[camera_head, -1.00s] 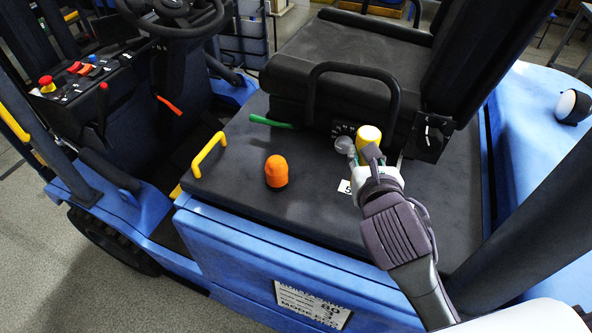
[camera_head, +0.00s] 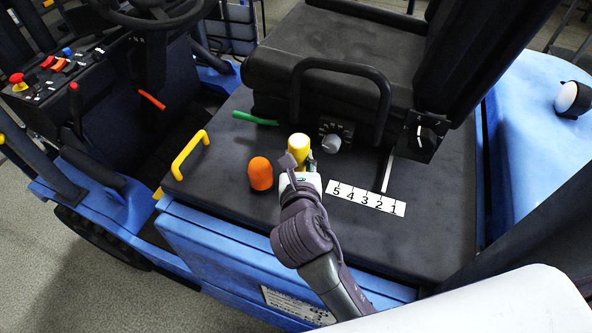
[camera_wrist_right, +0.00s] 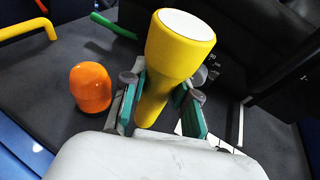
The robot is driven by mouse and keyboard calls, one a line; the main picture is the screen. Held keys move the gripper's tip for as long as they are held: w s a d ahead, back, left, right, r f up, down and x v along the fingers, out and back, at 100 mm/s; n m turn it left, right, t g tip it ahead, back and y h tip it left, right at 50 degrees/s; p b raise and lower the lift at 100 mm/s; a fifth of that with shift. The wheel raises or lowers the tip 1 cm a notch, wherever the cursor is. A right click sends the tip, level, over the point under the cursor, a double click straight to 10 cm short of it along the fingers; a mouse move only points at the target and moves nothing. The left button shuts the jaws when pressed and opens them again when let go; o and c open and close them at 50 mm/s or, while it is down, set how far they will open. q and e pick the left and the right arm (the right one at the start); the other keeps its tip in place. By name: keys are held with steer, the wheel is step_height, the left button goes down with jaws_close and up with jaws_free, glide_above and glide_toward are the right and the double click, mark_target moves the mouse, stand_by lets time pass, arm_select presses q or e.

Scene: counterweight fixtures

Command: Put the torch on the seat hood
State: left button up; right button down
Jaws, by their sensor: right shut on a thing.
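The torch is yellow with a pale round face; it shows in the head view (camera_head: 298,145) and large in the right wrist view (camera_wrist_right: 180,48). My right gripper (camera_head: 300,172) is shut on the torch's narrower body, with a finger on each side of it in the right wrist view (camera_wrist_right: 158,98). The torch stands roughly upright, face up; I cannot tell whether its lower end touches the hood. The seat hood (camera_head: 235,205) is the dark flat cover below the black seat (camera_head: 330,50). My left gripper is not in view.
An orange dome (camera_head: 260,173) stands on the hood just left of the torch. A yellow handle (camera_head: 188,155) is at the hood's left edge. A number strip (camera_head: 367,198), a knob (camera_head: 332,142) and a black seat rail (camera_head: 340,66) lie to the right.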

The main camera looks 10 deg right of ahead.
steer(key=shift+a+f, duration=0.15)
steer(key=shift+f, duration=0.05)
step_height(320, 180, down, 3)
steer(key=shift+f, duration=0.1)
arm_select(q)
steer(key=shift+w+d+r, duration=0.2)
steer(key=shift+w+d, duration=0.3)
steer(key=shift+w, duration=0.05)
arm_select(e)
steer(key=shift+f, duration=0.3)
steer(key=shift+f, duration=0.1)
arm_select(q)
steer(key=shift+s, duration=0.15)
arm_select(e)
steer(key=c, duration=0.9)
jaws_free()
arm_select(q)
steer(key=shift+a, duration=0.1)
arm_select(e)
steer(key=shift+s+r, duration=0.15)
steer(key=shift+r, duration=0.05)
arm_select(q)
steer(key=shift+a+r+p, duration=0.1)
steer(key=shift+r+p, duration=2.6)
steer(key=shift+p, duration=0.15)
arm_select(e)
steer(key=shift+v, duration=5.9)
